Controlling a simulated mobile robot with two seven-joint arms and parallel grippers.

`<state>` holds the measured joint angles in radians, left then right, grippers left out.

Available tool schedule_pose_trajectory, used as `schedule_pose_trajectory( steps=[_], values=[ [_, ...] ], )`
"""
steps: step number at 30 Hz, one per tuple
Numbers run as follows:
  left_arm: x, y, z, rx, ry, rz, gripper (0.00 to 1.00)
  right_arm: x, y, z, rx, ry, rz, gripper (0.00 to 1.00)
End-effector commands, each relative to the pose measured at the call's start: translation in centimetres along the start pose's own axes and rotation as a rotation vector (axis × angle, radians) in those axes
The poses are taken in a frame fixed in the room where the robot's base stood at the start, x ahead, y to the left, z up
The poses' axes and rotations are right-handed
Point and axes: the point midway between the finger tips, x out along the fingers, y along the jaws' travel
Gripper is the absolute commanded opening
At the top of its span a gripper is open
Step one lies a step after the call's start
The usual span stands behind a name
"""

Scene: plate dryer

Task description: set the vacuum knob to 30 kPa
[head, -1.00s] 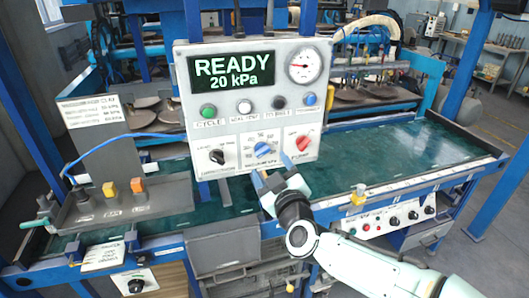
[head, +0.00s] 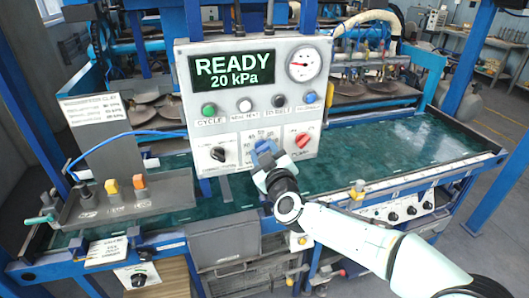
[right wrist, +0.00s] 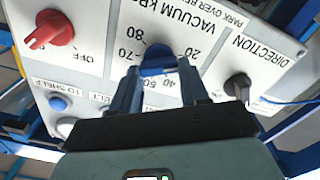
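The blue vacuum knob (right wrist: 157,60) sits low in the middle of the white control panel (head: 180,100). Its top edge also shows in the head view (head: 264,146). My right gripper (right wrist: 159,70) has one finger on each side of the knob. The fingers appear to close on its sides, with no clear gap visible. Printed numbers such as 20, 40, 50, 70 and 80 surround the knob; some are covered. The knob's pointer is hard to make out. The display (head: 232,70) reads READY, 20 kPa. My left gripper is not in view.
A red knob (head: 303,141) is right of the vacuum knob and a black direction knob (head: 218,154) is left of it. Above are several push buttons and a round gauge (head: 303,65). The green bed (head: 400,145) is clear at right.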

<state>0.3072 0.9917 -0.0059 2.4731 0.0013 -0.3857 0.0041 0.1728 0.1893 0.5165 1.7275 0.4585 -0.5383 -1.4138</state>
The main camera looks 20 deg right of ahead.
Motion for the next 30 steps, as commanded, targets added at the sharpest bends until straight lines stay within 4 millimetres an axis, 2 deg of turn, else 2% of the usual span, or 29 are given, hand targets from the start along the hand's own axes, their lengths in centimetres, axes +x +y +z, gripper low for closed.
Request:
schedule_pose_trajectory(
  steps=[11, 30],
  values=[
    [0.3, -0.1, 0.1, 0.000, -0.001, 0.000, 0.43, 0.0, 0.0, 0.0, 0.081, 0.000, -0.001, 0.14],
    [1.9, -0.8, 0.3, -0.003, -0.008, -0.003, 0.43, 0.0, 0.2, 0.2, 0.550, 0.000, 0.000, 0.14]
  ],
)
